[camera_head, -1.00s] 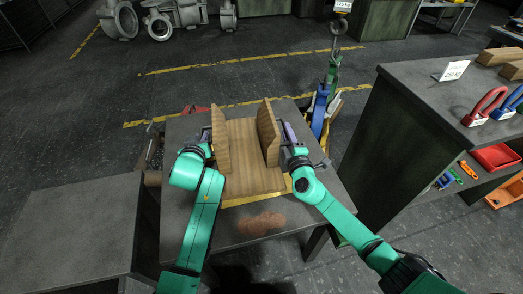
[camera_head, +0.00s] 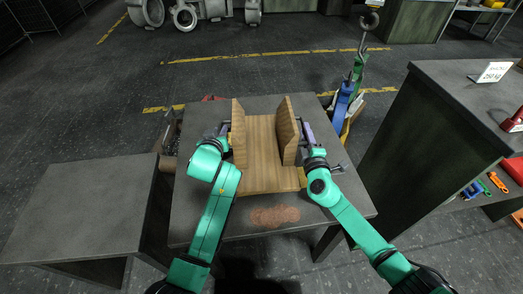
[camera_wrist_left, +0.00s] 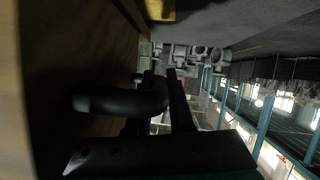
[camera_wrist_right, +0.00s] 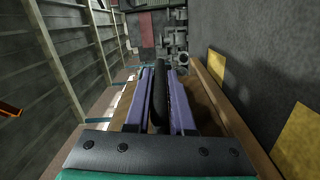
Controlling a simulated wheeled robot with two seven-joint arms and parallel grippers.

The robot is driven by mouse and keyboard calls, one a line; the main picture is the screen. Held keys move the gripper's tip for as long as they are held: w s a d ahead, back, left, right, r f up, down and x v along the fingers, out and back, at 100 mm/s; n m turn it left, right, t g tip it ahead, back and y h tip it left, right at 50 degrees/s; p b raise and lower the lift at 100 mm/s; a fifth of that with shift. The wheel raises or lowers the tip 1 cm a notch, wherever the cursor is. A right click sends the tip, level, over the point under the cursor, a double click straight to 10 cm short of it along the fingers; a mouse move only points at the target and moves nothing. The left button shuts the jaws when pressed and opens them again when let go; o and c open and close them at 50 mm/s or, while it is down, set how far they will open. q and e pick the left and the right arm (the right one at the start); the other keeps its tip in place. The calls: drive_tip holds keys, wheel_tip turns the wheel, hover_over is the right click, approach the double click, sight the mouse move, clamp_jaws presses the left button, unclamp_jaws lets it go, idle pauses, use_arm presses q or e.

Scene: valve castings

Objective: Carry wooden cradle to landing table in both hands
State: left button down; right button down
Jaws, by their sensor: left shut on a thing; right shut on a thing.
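The wooden cradle (camera_head: 266,165), a flat base with two upright side boards, is level at the middle grey table (camera_head: 214,221) in the head view. Whether its base touches the tabletop is hard to tell. My left gripper (camera_head: 224,131) is at its left side board, and my right gripper (camera_head: 308,134) at its right side board. In the left wrist view, dark fingers close around a black bar handle (camera_wrist_left: 120,101). In the right wrist view, purple fingers (camera_wrist_right: 158,100) close around a similar black handle (camera_wrist_right: 158,92). Another bare grey table (camera_head: 80,210) stands at the left.
A reddish-brown patch (camera_head: 275,216) marks the middle table's front. A dark workbench (camera_head: 440,130) stands right, and a blue and green hoist (camera_head: 348,95) behind. Grey valve castings (camera_head: 185,15) lie at the back. The left table is clear.

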use_arm(q)
drive_tip(key=shift+w+f+b, duration=0.1)
drive_tip(key=shift+f+b, duration=0.2)
use_arm(e)
drive_tip(key=shift+w+f, duration=0.1)
drive_tip(key=shift+f, duration=0.2)
use_arm(q)
drive_tip(key=c, duration=1.2)
unclamp_jaws()
drive_tip(key=shift+f, duration=0.45)
use_arm(e)
drive_tip(key=c, duration=1.2)
unclamp_jaws()
drive_tip(key=shift+f, duration=0.4)
use_arm(q)
drive_tip(key=o, duration=0.4)
drive_tip(key=shift+r, duration=0.25)
use_arm(e)
drive_tip(key=o, duration=0.4)
drive_tip(key=shift+r, duration=0.25)
use_arm(q)
drive_tip(key=shift+s+r, duration=0.15)
drive_tip(key=shift+s, duration=0.15)
use_arm(e)
drive_tip(key=shift+o, duration=0.2)
drive_tip(key=shift+s+r, duration=0.1)
drive_tip(key=shift+s, duration=0.2)
drive_tip(key=shift+w, duration=0.1)
